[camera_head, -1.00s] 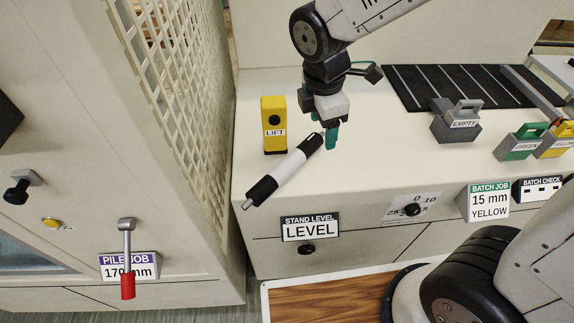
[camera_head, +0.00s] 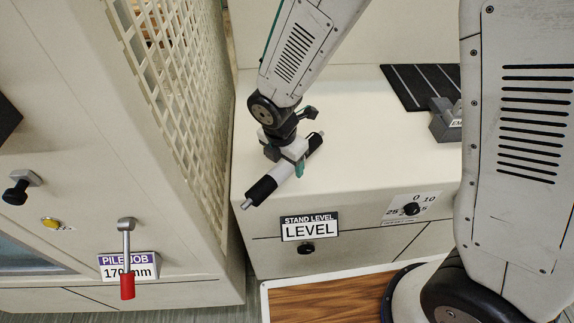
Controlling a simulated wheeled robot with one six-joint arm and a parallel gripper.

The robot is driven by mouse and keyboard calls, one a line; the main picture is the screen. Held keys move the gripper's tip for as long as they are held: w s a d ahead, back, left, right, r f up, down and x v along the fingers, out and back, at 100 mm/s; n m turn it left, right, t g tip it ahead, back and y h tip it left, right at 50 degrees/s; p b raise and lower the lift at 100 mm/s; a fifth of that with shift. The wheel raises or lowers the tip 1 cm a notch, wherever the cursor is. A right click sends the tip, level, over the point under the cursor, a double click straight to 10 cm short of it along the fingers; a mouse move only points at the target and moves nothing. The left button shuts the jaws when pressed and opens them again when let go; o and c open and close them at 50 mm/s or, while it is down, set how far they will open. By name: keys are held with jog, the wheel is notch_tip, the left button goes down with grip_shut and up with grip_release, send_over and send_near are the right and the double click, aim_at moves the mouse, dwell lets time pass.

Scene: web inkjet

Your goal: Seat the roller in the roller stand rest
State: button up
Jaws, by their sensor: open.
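The roller (camera_head: 262,189) lies diagonally near the counter's front left, with black ends, a white middle and metal shaft tips. It runs from lower left to upper right. My gripper (camera_head: 286,161) is over the roller's middle, with a green-tipped finger on the near side. It is open; I cannot tell whether the fingers touch the roller. I cannot make out a separate roller stand rest; whatever is under the roller is hidden. A "STAND LEVEL" sign (camera_head: 310,227) reading "LEVEL" is on the counter front, above a black knob (camera_head: 307,248).
A perforated panel (camera_head: 175,90) rises close on the left. A grey block (camera_head: 442,124) and dark striped mat (camera_head: 415,85) are at right, partly behind my arm. The counter top (camera_head: 375,150) between roller and block is clear. A red-handled lever (camera_head: 127,265) projects at lower left.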

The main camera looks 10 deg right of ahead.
jog(key=shift+f, duration=0.1)
grip_shut()
dwell(0.3)
